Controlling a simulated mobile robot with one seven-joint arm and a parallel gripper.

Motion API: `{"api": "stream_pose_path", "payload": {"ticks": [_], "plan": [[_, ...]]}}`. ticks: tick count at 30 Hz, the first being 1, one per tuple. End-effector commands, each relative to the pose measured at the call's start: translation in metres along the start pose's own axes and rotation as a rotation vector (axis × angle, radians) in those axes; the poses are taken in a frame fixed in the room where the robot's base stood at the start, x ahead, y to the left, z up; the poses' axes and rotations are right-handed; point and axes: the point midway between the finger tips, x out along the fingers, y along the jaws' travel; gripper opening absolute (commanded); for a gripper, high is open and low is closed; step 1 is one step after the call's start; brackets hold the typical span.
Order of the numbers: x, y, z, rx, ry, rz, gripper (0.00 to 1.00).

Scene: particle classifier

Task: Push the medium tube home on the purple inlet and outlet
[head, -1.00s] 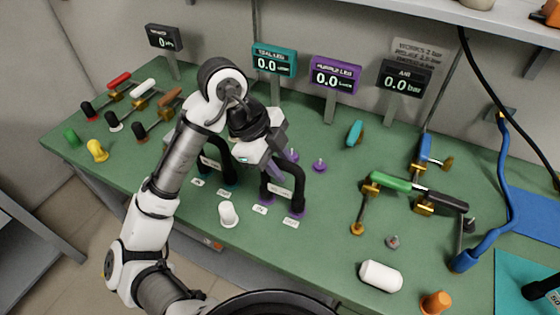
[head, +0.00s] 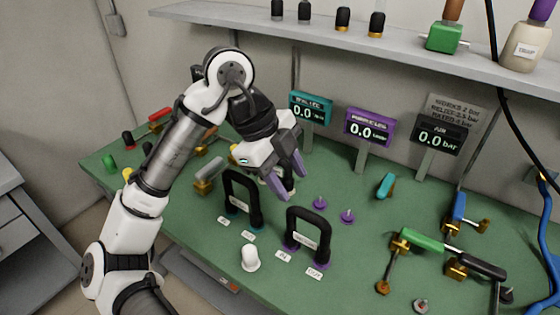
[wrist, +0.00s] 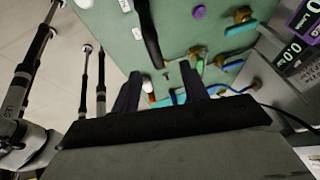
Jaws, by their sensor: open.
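A black U-shaped tube (head: 302,213) with a white label stands upright at the purple inlet (head: 290,247) and purple outlet (head: 319,264). Its two legs come down to the purple fittings; how deep they sit cannot be told. A similar black tube (head: 240,177) stands at the teal fittings to its left. My gripper (head: 289,178) is open and empty, above and behind the purple-side tube, apart from it. In the wrist view my open fingers (wrist: 158,84) have nothing between them, with a black tube (wrist: 149,35) beyond them.
Two purple knobs (head: 320,202) (head: 347,216) stand right of my gripper. A white cap (head: 250,257) stands in front. Teal (head: 310,108), purple (head: 369,128) and air (head: 442,137) displays line the back, below a shelf (head: 400,60). Green and brass valve parts (head: 422,239) lie to the right.

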Motion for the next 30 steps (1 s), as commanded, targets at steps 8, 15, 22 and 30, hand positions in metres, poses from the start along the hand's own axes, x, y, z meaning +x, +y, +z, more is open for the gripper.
{"api": "stream_pose_path", "payload": {"ticks": [8, 15, 22, 30], "plan": [[-0.034, 0.0, 0.0, -0.001, -0.001, 0.0, 0.45], [-0.038, 0.0, 0.0, 0.0, 0.001, 0.0, 0.45], [-0.038, 0.0, 0.0, 0.0, 0.001, 0.0, 0.45], [-0.049, -0.033, -0.009, -0.054, 0.027, -0.248, 0.45]]}}
